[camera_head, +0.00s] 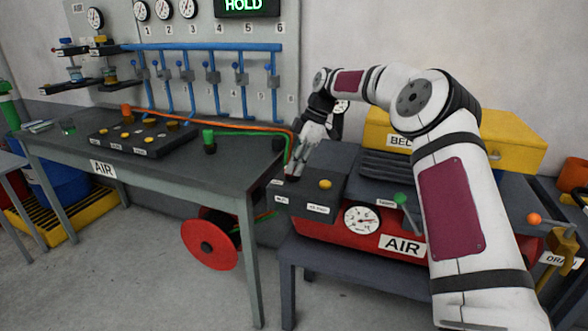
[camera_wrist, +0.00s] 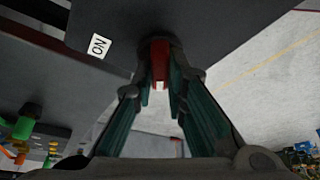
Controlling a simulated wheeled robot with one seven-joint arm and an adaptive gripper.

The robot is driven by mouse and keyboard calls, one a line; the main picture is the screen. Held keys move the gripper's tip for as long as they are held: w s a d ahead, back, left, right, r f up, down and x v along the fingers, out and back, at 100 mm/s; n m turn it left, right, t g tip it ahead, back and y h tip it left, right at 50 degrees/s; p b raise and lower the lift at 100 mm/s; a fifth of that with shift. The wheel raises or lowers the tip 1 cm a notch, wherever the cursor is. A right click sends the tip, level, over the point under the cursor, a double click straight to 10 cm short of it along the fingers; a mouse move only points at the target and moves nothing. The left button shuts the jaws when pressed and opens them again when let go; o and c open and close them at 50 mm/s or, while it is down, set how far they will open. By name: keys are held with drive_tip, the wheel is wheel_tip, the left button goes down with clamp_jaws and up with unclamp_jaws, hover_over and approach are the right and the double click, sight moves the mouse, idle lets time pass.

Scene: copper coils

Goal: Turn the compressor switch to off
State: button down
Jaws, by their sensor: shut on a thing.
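The compressor is a red tank (camera_head: 325,232) with an AIR plate and a dark grey box on top (camera_head: 322,170), on a low bench at the right. In the wrist view the switch is a red lever (camera_wrist: 160,58) with a pale tip on a dark panel. A white ON label (camera_wrist: 101,46) is to its upper left. My gripper (camera_head: 293,174) reaches down at the box's left end. In the wrist view its green fingers (camera_wrist: 163,88) are shut on the lever, one on each side. In the head view my gripper mostly hides the switch.
A yellow knob (camera_head: 325,184), a pressure gauge (camera_head: 361,219) and a green-knobbed lever (camera_head: 400,199) are close to the switch. A workbench (camera_head: 90,135) with orange and green hoses stands at the left. A yellow case (camera_head: 510,150) stands behind the compressor. Floor in front is clear.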

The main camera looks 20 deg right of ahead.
drive_tip(key=shift+n+g, duration=0.3)
drive_tip(key=shift+n, duration=0.3)
drive_tip(key=shift+b, duration=0.3)
drive_tip(key=c, duration=1.6)
unclamp_jaws()
drive_tip(key=v, duration=0.7)
drive_tip(key=shift+r, duration=0.25)
drive_tip(key=shift+d, duration=0.1)
